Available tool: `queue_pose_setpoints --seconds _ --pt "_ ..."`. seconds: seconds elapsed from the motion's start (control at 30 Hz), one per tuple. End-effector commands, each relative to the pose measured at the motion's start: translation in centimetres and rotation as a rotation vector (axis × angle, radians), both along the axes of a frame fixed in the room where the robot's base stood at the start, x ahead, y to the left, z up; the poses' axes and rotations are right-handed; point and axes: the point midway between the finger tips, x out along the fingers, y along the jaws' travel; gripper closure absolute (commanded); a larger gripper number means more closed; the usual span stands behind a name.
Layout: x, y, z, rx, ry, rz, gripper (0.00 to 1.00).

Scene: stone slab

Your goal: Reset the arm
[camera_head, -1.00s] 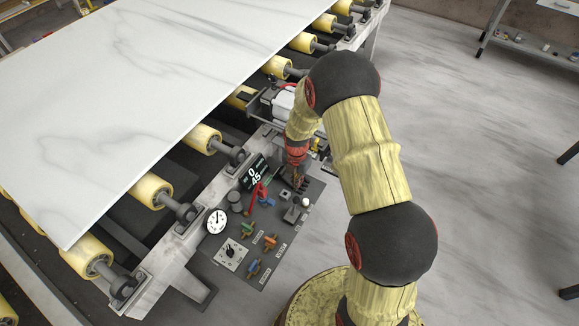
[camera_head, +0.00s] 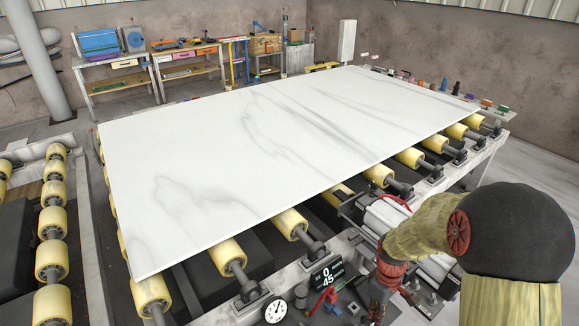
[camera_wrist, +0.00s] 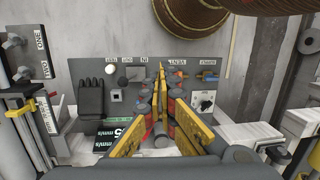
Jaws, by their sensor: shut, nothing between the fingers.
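My gripper (camera_wrist: 160,72) is shut and empty in the wrist view. Its yellow fingers come together over the grey control panel (camera_wrist: 134,72). In the head view my arm bends down at the lower right, and my gripper hangs low over the panel, where its tips are hard to make out. A large white marble slab (camera_head: 290,150) lies on yellow rollers to the left of my arm. Whether my fingertips touch the panel cannot be told.
A speed display (camera_head: 327,274), a round gauge (camera_head: 275,310) and a red lever (camera_head: 321,299) are close to my gripper. The wrist view shows a dial (camera_wrist: 203,102) and a white knob (camera_wrist: 110,70). Workbenches (camera_head: 187,62) stand along the back wall.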

Motion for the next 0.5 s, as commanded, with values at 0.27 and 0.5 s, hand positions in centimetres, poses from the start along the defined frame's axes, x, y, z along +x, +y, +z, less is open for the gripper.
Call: queue_pose_setpoints --seconds 0.27,0.5 --pt "-4.7 2.3 12.4 -0.069 -0.121 -0.508 1.00" --pt "-9.3 4.0 20.1 -0.043 -0.269 -0.733 1.00"
